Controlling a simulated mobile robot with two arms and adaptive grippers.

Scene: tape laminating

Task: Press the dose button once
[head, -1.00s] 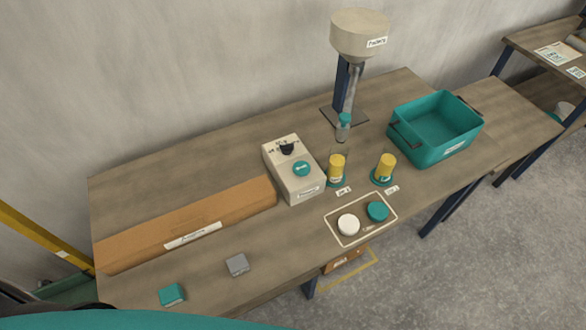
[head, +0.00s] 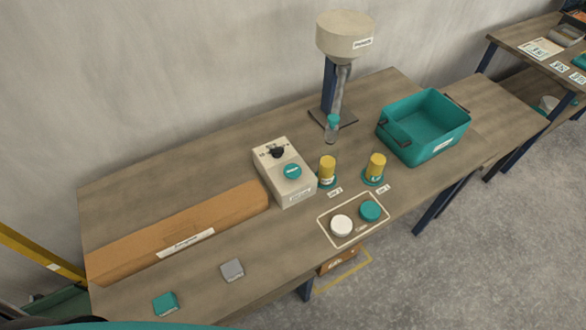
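A beige control box (head: 293,190) stands near the middle of the wooden table. On its top is a round teal button (head: 292,171), with a black knob (head: 277,152) behind it. The label by the button is too small to read surely. Behind and to the right stands a dispenser with a beige hopper (head: 342,38) on a dark post, with a tube leading down to a small teal-topped nozzle (head: 332,128). Nothing touches the button. Neither of my grippers shows in the head view.
Two yellow-filled cups (head: 328,170) (head: 376,166) stand right of the box. A teal bin (head: 410,153) is at the right. An outlined mat (head: 322,228) holds a white disc (head: 341,225) and a teal disc (head: 370,210). A long brown box (head: 130,243) and two small blocks (head: 232,270) (head: 166,304) lie left.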

